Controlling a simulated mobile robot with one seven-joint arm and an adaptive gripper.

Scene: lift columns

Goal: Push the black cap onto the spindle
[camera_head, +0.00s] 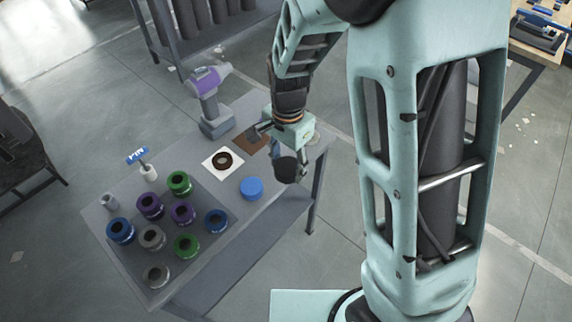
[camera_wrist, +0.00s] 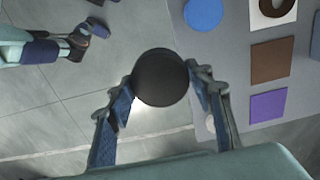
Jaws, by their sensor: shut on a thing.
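My gripper (camera_head: 284,158) is over the right end of the grey table, its jaws shut on the round black cap (camera_head: 287,170). In the wrist view my gripper (camera_wrist: 161,82) has one finger on each side of the cap (camera_wrist: 160,78), whose dark round face fills the gap. The cap is held beyond the table's edge in that view, with floor behind it. I cannot make out for sure which thing is the spindle. A white upright post (camera_head: 149,173) with a blue sign stands at the table's back left.
The table (camera_head: 237,220) holds a blue disc (camera_head: 251,188), a dark ring (camera_head: 223,161) on a white square, a brown square (camera_wrist: 272,60), a purple square (camera_wrist: 268,105) and a purple-grey tool (camera_head: 210,100). Several coloured ringed cylinders (camera_head: 183,213) crowd the front left.

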